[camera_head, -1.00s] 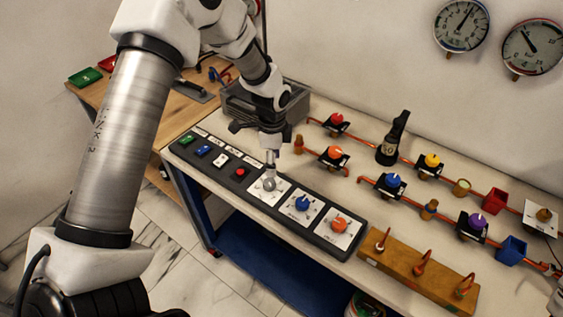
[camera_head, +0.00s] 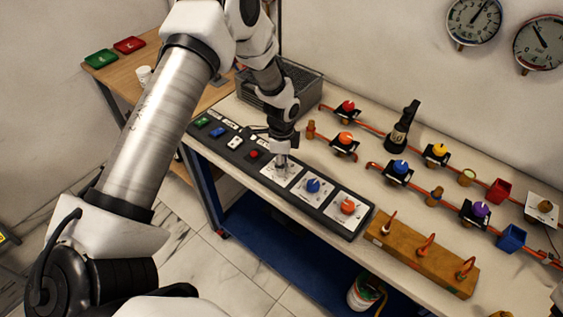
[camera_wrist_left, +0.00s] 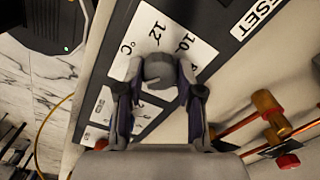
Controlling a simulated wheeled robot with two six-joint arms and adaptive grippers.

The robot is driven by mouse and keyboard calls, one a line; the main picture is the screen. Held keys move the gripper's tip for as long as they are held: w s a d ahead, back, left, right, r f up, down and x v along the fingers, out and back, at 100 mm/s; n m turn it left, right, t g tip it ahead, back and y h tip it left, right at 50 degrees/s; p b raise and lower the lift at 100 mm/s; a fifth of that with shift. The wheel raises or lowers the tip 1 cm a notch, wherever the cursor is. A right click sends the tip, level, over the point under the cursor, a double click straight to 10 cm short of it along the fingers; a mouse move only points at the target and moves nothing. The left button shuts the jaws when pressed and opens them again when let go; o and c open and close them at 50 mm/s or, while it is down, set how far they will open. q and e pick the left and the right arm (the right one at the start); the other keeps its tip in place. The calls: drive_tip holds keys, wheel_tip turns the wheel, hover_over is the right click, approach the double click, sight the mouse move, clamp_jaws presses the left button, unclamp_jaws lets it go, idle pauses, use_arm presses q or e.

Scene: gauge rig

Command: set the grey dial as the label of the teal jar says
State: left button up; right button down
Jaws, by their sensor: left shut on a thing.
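The grey dial (camera_wrist_left: 158,70) sits on a white scale plate on the black panel; in the left wrist view "10", "12" and "°C" show on the plate. My left gripper (camera_wrist_left: 158,88) points down at the dial, with its two fingers shut on either side of it. In the head view the gripper (camera_head: 281,162) hides most of the dial, and I cannot read its setting. I cannot make out a teal jar or its label in either view. My right gripper is not in view.
Beside the grey dial are a blue dial (camera_head: 313,186) and an orange dial (camera_head: 348,206). Buttons, including a red one (camera_head: 253,154), line the panel's other end. A wooden block (camera_head: 420,254) with copper hooks lies at the right. Valves on copper pipes stand behind.

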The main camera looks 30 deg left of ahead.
use_arm(q)
drive_tip(key=shift+s+f+n, duration=0.15)
drive_tip(key=shift+f+n, duration=0.05)
drive_tip(key=shift+n, duration=0.2)
drive_tip(key=n+p, duration=0.1)
drive_tip(key=n, duration=0.3)
drive_tip(key=shift+n+p, duration=0.35)
drive_tip(key=shift+n, duration=2.15)
drive_tip(key=o, duration=1.1)
drive_tip(key=shift+o, duration=0.2)
